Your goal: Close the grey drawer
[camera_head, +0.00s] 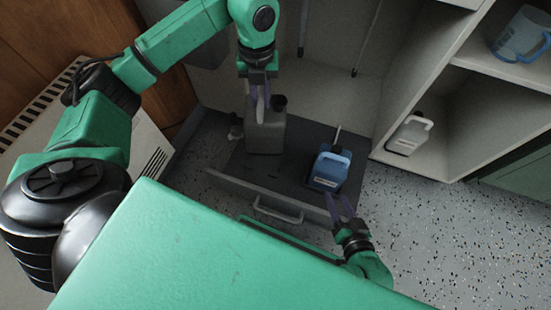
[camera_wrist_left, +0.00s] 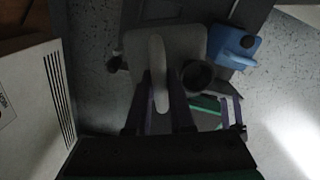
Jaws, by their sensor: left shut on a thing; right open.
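The grey drawer (camera_head: 222,180) is pulled out low over the floor, with a pale bar handle (camera_head: 278,212) on its front. A grey jug (camera_head: 265,136) with a dark cap and a blue jug (camera_head: 329,167) stand in or over the drawer. My left gripper (camera_head: 261,106) is shut on the grey jug's handle, which lies between its fingers in the left wrist view (camera_wrist_left: 160,85). Whether the jug touches the drawer floor I cannot tell. My right gripper (camera_head: 341,208) is open and empty by the drawer front's right end, below the blue jug.
A shelf unit (camera_head: 452,120) stands at the right, with a white jug (camera_head: 409,134) low down and a clear blue-tinted jug (camera_head: 520,35) higher up. A white vented heater (camera_head: 150,150) is at the left. Speckled floor (camera_head: 430,230) is clear at the lower right.

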